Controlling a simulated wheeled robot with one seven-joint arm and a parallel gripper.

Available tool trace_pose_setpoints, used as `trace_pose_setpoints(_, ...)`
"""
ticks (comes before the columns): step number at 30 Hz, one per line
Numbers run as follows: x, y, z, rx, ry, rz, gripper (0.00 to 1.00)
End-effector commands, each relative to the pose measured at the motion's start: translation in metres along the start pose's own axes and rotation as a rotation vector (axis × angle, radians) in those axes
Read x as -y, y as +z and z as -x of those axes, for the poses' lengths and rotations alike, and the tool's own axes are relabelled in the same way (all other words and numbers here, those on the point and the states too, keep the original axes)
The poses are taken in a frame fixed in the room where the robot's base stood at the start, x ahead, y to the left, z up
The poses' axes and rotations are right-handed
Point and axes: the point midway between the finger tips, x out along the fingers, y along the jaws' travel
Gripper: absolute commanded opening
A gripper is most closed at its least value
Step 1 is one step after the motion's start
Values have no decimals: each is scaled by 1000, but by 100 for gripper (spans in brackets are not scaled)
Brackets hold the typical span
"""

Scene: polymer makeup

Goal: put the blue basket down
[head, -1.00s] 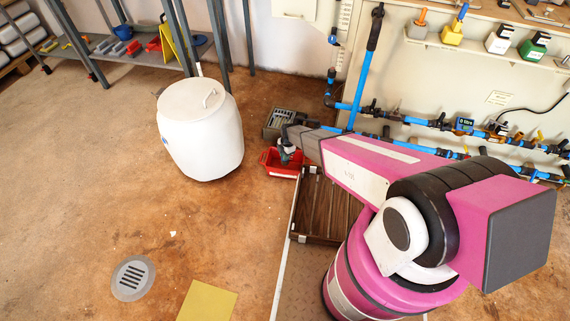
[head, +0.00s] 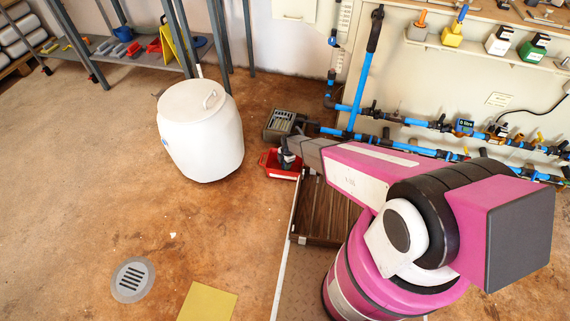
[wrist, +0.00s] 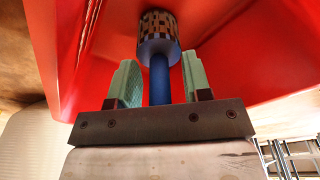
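My gripper (wrist: 159,64) is open in the wrist view, its two green fingers on either side of a blue rod with gaps beside it. The rod is part of what looks like the blue basket (wrist: 158,85), which has a dark-and-tan checkered cylinder at its far end. The red bin (wrist: 80,40) surrounds it in this view. In the head view the red bin (head: 268,158) stands on the floor, and my gripper (head: 288,163) is over its right part. The basket cannot be made out there; whether it touches the bin's bottom is unclear.
A white lidded drum (head: 200,135) is to the left. A brown slatted platform (head: 325,212) lies under my arm. Blue pipes (head: 400,118) run along the wall at right. The floor at left is open.

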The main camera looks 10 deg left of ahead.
Motion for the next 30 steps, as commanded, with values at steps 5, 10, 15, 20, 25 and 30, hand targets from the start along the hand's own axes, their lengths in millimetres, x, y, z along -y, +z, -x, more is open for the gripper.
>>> trace_pose_setpoints(5, 0, 0, 0, 0, 0, 0, 44)
trace_pose_setpoints(10, 0, -1, 4, 0, 0, 0, 44)
trace_pose_setpoints(15, 2, -1, 26, 0, 0, 0, 44)
trace_pose_setpoints(20, 2, -1, 59, 0, 2, -1, 44)
trace_pose_setpoints(25, 1, -1, 92, 0, 2, 0, 44)
trace_pose_setpoints(30, 1, -1, 113, 0, 1, 0, 44)
